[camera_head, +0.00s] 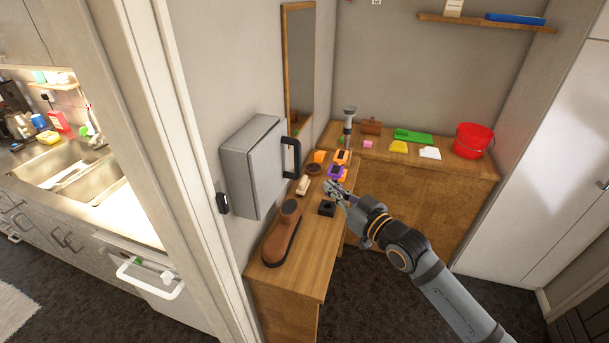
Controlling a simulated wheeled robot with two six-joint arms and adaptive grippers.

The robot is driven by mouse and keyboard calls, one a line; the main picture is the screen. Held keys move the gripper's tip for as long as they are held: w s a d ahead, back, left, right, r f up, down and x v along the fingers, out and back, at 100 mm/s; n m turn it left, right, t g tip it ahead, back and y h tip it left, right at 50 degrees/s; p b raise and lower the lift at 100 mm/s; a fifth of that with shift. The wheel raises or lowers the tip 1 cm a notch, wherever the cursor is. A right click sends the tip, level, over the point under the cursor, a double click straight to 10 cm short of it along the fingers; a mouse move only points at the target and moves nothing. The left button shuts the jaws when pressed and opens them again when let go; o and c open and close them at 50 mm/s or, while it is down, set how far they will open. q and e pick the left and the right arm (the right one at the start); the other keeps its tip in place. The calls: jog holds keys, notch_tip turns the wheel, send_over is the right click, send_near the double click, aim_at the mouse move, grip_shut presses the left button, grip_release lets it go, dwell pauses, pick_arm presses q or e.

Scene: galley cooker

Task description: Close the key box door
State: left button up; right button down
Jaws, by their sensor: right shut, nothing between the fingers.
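The grey key box (240,160) is mounted on the wall left of centre, above the wooden counter. Its door (268,168) faces right and carries a black handle (291,158). The door sits at or close to the box body; I cannot tell whether a small gap remains. My right gripper (334,188) is shut and empty. In the picture it shows right of and below the handle, apart from it, over the counter. My left gripper is not in view.
The L-shaped wooden counter (309,262) holds a brown boot (282,237), a small black block (327,208) and several small items. A red bucket (473,141) stands at the back right. A door frame (170,180) and sink (90,186) lie left.

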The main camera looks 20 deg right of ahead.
jog(key=b, duration=0.4)
send_near(299, 163)
jog(key=b+x, duration=0.1)
jog(key=x, duration=0.5)
jog(key=shift+a+r, duration=0.1)
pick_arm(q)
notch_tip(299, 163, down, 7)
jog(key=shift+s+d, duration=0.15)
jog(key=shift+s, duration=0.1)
pick_arm(e)
jog(key=shift+w+a, duration=0.1)
jog(key=shift+w, duration=0.4)
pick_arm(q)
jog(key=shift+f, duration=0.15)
pick_arm(e)
jog(key=shift+w+a+b, duration=0.15)
jog(key=shift+w+b, duration=0.1)
jog(key=shift+b, duration=0.2)
jog(key=shift+w, duration=0.15)
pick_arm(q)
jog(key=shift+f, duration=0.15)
